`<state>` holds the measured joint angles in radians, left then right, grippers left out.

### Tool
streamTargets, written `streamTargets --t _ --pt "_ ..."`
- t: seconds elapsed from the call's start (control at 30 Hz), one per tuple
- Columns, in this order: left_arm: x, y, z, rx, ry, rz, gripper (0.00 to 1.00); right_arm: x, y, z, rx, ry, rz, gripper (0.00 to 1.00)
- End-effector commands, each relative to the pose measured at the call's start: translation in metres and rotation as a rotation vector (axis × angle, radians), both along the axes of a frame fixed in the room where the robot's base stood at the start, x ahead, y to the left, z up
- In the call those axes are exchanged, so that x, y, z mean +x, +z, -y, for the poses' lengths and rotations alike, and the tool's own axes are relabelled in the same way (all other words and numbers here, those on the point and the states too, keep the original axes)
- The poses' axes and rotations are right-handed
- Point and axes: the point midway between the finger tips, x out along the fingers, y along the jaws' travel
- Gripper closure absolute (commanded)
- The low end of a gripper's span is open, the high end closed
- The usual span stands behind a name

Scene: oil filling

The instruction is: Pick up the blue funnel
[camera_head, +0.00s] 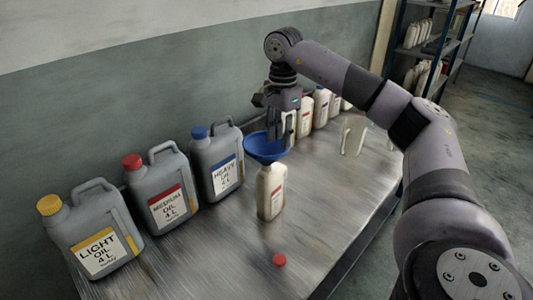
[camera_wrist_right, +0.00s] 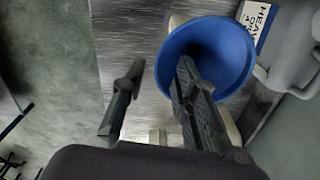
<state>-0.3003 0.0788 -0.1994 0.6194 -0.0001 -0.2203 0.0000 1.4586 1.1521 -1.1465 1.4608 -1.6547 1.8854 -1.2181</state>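The blue funnel (camera_head: 258,149) sits upright in the mouth of a cream bottle (camera_head: 266,205) with a red-marked label, near the middle of the table. My right gripper (camera_head: 281,138) is above it, pointing down. In the right wrist view, the two fingers (camera_wrist_right: 158,70) are apart. One finger reaches into the bowl of the blue funnel (camera_wrist_right: 235,52) and the other is outside it, with the funnel's rim between them. Contact with the rim cannot be told. The funnel's spout is hidden. My left gripper is in neither view.
Three grey oil jugs stand along the wall: yellow-capped LIGHT (camera_head: 82,238), red-capped MEDIUM (camera_head: 165,197) and blue-capped HEAVY (camera_head: 221,165). Several cream bottles stand behind the gripper. A red cap (camera_head: 279,260) lies on the metal table (camera_head: 222,245).

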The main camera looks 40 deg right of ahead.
Motion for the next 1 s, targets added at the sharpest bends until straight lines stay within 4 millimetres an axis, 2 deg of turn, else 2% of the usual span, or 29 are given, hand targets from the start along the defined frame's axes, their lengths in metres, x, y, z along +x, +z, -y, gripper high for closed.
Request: streamTargets --t 0.13,0.3,0.57,1.0 --pt "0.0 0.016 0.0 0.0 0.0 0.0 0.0 -0.002 -0.019 0.004 -0.001 -0.001 -0.006 0.73" --pt "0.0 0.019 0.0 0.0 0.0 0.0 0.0 -0.002 -0.041 0.005 -0.001 -0.001 -0.002 0.73" --pt "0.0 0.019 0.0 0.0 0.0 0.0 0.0 -0.002 -0.046 0.004 0.0 0.0 -0.001 0.73" --pt "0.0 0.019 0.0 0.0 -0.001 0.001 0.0 -0.001 -0.046 0.004 0.0 0.0 0.0 1.0"
